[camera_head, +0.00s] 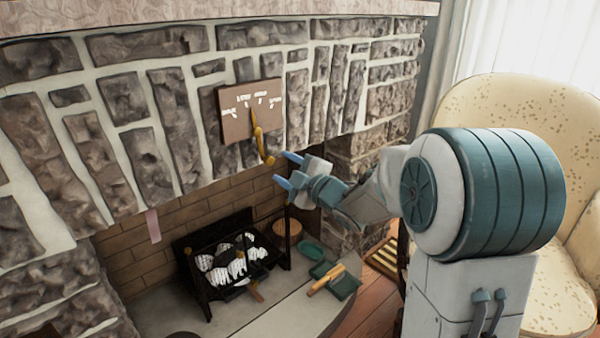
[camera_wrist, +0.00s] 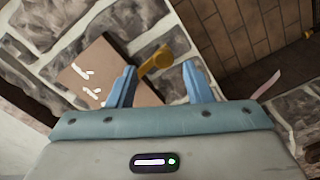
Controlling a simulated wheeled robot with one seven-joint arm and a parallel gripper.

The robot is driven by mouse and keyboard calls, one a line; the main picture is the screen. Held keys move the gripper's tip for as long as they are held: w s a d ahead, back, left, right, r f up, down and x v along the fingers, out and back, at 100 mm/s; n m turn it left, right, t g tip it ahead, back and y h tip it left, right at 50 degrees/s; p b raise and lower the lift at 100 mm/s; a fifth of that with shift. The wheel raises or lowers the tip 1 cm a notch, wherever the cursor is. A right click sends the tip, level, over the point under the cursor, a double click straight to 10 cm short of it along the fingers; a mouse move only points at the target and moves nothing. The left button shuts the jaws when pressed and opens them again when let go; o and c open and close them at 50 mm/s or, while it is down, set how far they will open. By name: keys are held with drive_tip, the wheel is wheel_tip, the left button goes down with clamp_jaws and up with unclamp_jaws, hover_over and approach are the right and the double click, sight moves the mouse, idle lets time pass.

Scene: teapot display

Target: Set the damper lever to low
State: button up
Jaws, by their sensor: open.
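The damper lever (camera_head: 259,140) is a brass-yellow handle on a brown plate (camera_head: 238,123) with white markings, fixed to the stone chimney face. The lever hangs down, its lower end below the plate's bottom edge. The markings are too small to read. My gripper (camera_head: 288,170) is open, with blue fingers just right of and below the lever's lower end in the head view. In the wrist view, the lever (camera_wrist: 156,62) shows beyond and between the fingertips of my gripper (camera_wrist: 158,76). Contact is not visible. Part of the plate (camera_wrist: 108,75) is hidden behind the left finger.
Below is the firebox with a black grate (camera_head: 235,262) of charred logs. A green dustpan (camera_head: 340,284) and brush lie on the hearth (camera_head: 260,318). A cream armchair (camera_head: 500,100) stands at the right. The stone mantel (camera_head: 200,12) overhangs the plate.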

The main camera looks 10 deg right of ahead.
drive_tip(key=shift+p+v, duration=0.4)
drive_tip(key=shift+v, duration=2.35)
